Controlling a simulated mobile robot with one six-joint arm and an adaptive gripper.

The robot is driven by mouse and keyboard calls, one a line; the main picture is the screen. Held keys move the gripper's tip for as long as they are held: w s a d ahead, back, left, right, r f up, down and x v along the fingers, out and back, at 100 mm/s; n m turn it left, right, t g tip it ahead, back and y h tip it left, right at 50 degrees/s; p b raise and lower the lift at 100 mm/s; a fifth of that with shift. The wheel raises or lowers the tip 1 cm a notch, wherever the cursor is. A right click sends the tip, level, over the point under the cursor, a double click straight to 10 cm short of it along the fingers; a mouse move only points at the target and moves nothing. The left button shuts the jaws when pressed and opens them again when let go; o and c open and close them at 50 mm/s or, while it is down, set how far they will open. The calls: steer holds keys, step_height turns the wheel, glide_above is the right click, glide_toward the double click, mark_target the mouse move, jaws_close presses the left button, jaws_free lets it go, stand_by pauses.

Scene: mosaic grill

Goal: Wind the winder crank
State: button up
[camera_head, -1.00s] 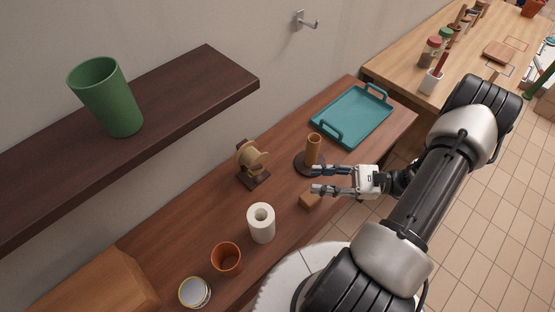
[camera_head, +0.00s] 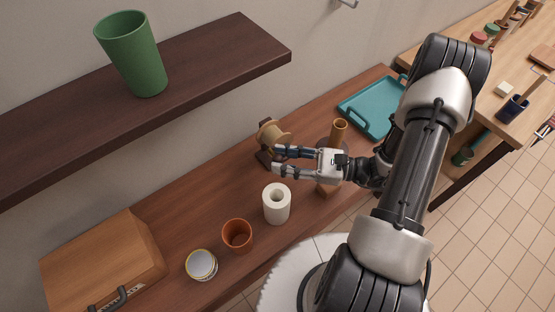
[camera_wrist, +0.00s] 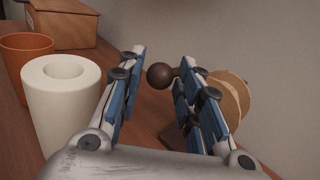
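The winder (camera_head: 272,134) is a tan wooden spool on a dark stand against the wall side of the brown counter. In the wrist view its pale discs (camera_wrist: 228,98) show at the right, partly behind a finger. Its crank ends in a dark round knob (camera_wrist: 160,76), which sits between my fingertips in that view. My gripper (camera_head: 277,160) is open at the winder's near side, with one blue-padded finger on each side of the knob. I cannot tell whether a finger touches it.
A white paper roll (camera_head: 277,204), an orange cup (camera_head: 237,234) and a round tin (camera_head: 201,265) stand nearby. A wooden box (camera_head: 100,262) is at left. A brown cylinder (camera_head: 339,132) and teal tray (camera_head: 372,108) are to the right. A shelf (camera_head: 215,62) with a green cup (camera_head: 133,55) overhangs the wall.

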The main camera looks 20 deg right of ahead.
steer(key=shift+x, duration=0.9)
steer(key=shift+c, duration=0.2)
jaws_close()
